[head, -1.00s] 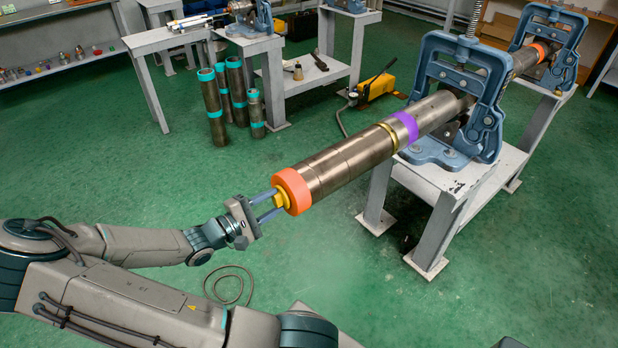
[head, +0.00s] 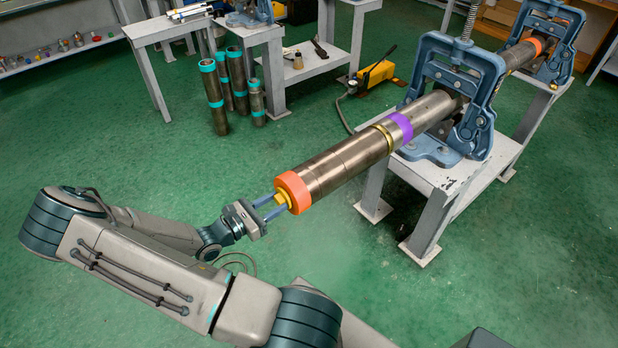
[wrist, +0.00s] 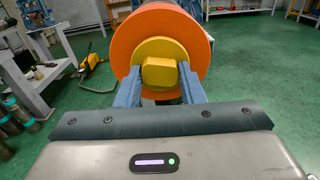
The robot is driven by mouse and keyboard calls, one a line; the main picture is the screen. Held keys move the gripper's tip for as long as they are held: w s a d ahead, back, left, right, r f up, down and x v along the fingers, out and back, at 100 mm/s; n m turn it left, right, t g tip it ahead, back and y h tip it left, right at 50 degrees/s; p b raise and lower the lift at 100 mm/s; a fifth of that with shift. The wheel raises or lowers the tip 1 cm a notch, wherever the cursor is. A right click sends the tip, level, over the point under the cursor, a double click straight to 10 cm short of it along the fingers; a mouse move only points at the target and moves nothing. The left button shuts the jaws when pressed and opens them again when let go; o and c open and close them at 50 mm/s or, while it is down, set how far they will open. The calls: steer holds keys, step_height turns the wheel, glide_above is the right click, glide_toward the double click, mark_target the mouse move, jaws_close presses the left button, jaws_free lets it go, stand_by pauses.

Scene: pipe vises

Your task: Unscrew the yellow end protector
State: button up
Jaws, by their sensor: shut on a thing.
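The yellow end protector (head: 281,198) sits at the near end of a long steel pipe (head: 345,162), inside an orange ring (head: 293,192). In the wrist view its round yellow flange and blocky head (wrist: 160,73) face me, with the orange ring (wrist: 125,45) around them. My gripper (head: 272,206) reaches the head from the left, in line with the pipe. In the wrist view its two blue fingers (wrist: 160,84) lie on either side of the yellow head, shut on it. The protector's thread is hidden.
The pipe carries a brass ring and a purple band (head: 400,126). A blue vise (head: 450,95) on a grey stand (head: 432,215) holds it; a second vise (head: 548,45) stands behind. Teal-banded pipes (head: 213,98) stand left near a yellow pump (head: 372,74). The floor around my gripper is clear.

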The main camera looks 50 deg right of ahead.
stand_by(0.3)
steer(key=shift+r+n+p, duration=0.25)
steer(key=shift+n+p, duration=0.55)
steer(key=shift+n, duration=0.3)
steer(key=n+p, duration=0.2)
steer(key=n, duration=0.2)
steer(key=shift+f+n, duration=0.1)
steer(key=shift+n, duration=0.2)
steer(key=n+p, duration=0.1)
steer(key=n, duration=0.2)
steer(key=n+p, duration=0.1)
steer(key=n, duration=0.3)
steer(key=shift+f, duration=0.1)
steer(key=shift+n, duration=0.3)
steer(key=o, duration=1.1)
